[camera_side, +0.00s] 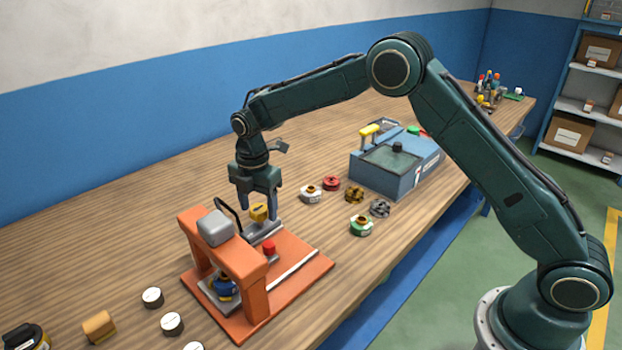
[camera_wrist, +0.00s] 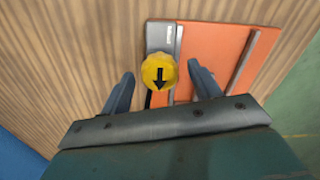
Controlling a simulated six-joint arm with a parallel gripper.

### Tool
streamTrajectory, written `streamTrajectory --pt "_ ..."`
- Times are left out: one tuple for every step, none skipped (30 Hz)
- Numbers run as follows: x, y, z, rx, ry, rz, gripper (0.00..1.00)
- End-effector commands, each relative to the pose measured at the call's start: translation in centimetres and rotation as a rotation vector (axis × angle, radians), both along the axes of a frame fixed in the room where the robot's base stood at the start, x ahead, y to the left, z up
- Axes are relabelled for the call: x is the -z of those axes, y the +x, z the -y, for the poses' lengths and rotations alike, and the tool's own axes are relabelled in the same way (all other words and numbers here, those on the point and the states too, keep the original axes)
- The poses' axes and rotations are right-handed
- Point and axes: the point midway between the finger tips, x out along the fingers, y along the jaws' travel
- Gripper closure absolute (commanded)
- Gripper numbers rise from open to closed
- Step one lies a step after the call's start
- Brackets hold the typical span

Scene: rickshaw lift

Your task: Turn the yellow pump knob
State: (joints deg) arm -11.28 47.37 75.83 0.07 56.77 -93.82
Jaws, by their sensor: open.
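The yellow pump knob (camera_side: 259,212) stands on a grey mount at the back of the orange fixture (camera_side: 300,268). In the wrist view the knob (camera_wrist: 159,71) is round with a scalloped edge, and a black arrow on its top points down the picture. My gripper (camera_side: 258,212) is over the knob, pointing down, with its fingers open. In the wrist view the open fingers (camera_wrist: 163,82) lie to either side of the knob, with a visible gap on each side. I cannot tell whether the fingertips are level with the knob.
The fixture's orange arch with a grey block (camera_side: 215,228) rises close to my gripper. A red button (camera_side: 269,247) sits on the base. Several small fittings (camera_side: 354,194) and a blue-grey box (camera_side: 395,165) stand to the right. White-topped pieces (camera_side: 153,297) lie front left. The wood behind is clear.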

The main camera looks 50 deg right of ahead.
Motion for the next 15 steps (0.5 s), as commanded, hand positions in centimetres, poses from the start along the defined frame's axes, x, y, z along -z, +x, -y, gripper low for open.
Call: streamTrajectory --pt "0.03 -0.01 0.0 0.0 0.0 0.0 0.38" --pt "0.03 -0.01 0.0 0.0 0.0 0.0 0.38" --pt "0.03 -0.01 0.0 0.0 0.0 0.0 0.38" --pt "0.02 -0.01 0.0 0.0 0.0 0.0 0.38" --pt "0.02 -0.01 0.0 0.0 0.0 0.0 0.38" --pt "0.02 -0.01 0.0 0.0 0.0 0.0 0.42" --pt "0.02 -0.01 0.0 0.0 0.0 0.0 0.48" --pt "0.02 -0.01 0.0 0.0 0.0 0.0 0.54" --pt "0.01 -0.01 0.0 0.0 0.0 0.0 0.61" --pt "0.01 -0.01 0.0 0.0 0.0 0.0 0.67" --pt "0.01 -0.01 0.0 0.0 0.0 -0.001 0.73" --pt "0.01 -0.01 0.0 0.0 0.0 -0.001 0.81" --pt "0.0 -0.01 0.0 0.0 0.0 -0.001 0.83" --pt "0.0 -0.01 0.0 0.0 0.0 -0.001 0.83" --pt "0.0 -0.01 0.0 0.0 0.0 -0.001 0.82"
